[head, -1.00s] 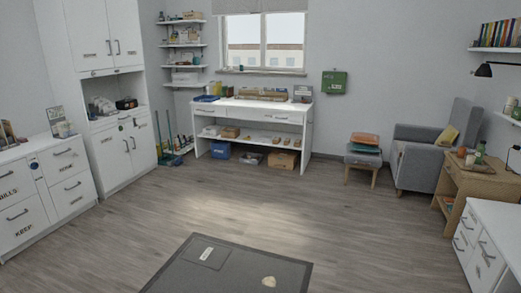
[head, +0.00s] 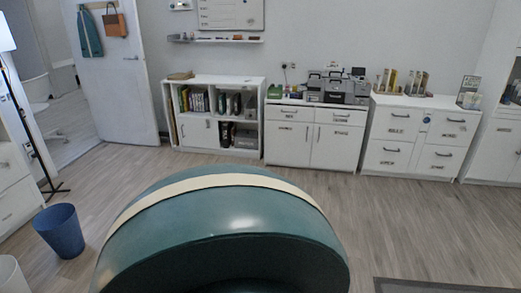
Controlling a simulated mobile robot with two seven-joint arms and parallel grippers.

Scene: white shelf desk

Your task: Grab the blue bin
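A blue round bin (head: 60,234) stands upright on the wood floor at the lower left in the head view. It is open at the top and tapers downward, and what it holds cannot be made out. Neither of my grippers shows in this view.
A large glossy teal rounded form with a cream band (head: 222,235) fills the lower middle, right of the bin. A white bin (head: 11,276) is cut off at bottom left. A black lamp stand (head: 40,150) stands behind. Floor (head: 120,180) toward the cabinets is clear.

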